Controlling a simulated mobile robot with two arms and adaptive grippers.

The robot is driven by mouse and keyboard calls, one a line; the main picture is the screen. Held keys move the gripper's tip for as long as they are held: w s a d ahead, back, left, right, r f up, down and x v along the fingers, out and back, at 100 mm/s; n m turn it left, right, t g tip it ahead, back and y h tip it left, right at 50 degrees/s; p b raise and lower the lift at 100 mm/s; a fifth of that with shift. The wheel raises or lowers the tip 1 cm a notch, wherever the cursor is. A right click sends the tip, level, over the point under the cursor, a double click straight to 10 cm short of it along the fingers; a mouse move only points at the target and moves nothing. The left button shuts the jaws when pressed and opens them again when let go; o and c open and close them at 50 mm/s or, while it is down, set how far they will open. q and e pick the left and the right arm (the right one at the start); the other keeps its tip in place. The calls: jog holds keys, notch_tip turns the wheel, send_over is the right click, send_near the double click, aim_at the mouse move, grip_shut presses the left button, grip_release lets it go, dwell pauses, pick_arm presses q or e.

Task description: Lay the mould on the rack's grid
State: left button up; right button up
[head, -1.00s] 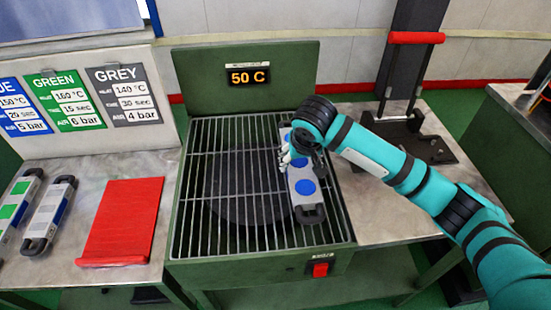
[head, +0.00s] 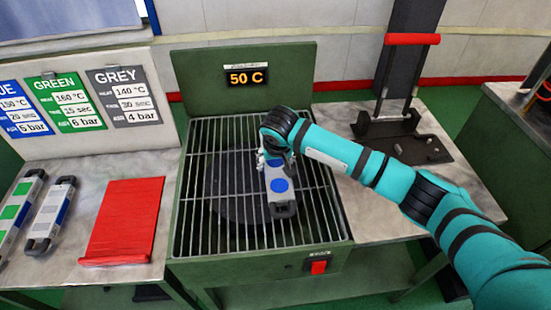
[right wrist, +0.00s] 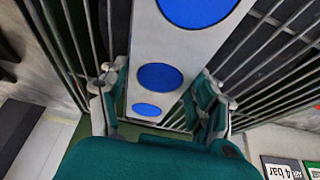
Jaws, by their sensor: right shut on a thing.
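The mould (head: 279,187) is a grey bar with blue round spots and a dark handle at its near end. In the head view it is over the middle-right of the rack's grid (head: 315,215), with its near end toward me. My right gripper (head: 272,160) is shut on its far part, and my wrist hides the mould's far end. The right wrist view shows the mould (right wrist: 143,88) between the two fingers (right wrist: 160,100), with grid bars beneath. I cannot tell whether the mould touches the bars. My left gripper is not in view.
The rack has a green back panel with a 50 C display (head: 248,77) and a red switch (head: 319,267) in front. A press with a red handle (head: 412,40) stands at the right.

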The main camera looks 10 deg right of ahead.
jog(key=shift+r, duration=0.1)
jog(key=o, duration=1.7)
jog(key=shift+s, duration=0.1)
jog(key=v, duration=1.1)
jog(key=shift+r+b, duration=0.35)
jog(key=shift+r, duration=0.05)
jog(key=shift+s, duration=0.1)
